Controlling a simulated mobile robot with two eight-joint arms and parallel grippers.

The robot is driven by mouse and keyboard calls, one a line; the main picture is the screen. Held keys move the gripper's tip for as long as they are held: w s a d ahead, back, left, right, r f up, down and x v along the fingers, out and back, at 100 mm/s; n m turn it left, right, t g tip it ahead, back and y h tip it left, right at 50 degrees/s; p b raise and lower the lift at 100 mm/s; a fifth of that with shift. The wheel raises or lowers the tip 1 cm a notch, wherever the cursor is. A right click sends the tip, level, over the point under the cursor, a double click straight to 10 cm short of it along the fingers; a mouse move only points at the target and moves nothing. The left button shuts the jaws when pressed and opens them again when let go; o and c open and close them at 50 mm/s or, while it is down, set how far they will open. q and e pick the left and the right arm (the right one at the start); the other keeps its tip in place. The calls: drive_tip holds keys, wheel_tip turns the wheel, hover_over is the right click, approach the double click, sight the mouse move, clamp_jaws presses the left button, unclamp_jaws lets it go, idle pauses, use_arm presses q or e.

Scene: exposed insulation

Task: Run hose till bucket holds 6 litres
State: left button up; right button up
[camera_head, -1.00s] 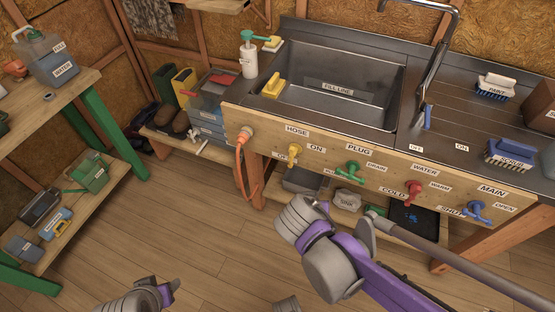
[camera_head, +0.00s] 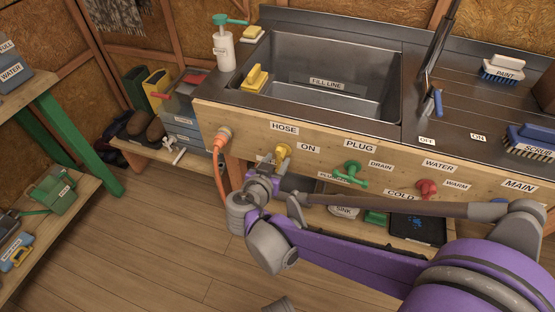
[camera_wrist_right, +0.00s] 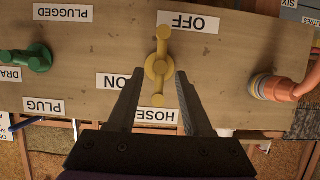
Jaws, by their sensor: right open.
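The yellow hose tap (camera_head: 283,152) is on the wooden sink front, and it also shows in the right wrist view (camera_wrist_right: 159,68). There its bar runs between the OFF label (camera_wrist_right: 189,22) and the HOSE label (camera_wrist_right: 157,115). My right gripper (camera_head: 272,180) is open, with its fingertips (camera_wrist_right: 157,82) on either side of the bar's HOSE end; contact is unclear. The orange hose (camera_head: 219,168) hangs from its outlet left of the tap. No bucket can be clearly made out. A SIX label (camera_wrist_right: 311,19) sits at the wrist view's edge.
The green plug tap (camera_head: 350,172) and red water tap (camera_head: 426,188) are right of the yellow one. The empty-looking sink (camera_head: 325,85) is above. A low shelf (camera_head: 185,150) with boots and boxes stands left. The floor (camera_head: 150,230) is mostly clear.

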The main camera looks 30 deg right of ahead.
drive_tip(key=shift+x, duration=1.3)
clamp_jaws()
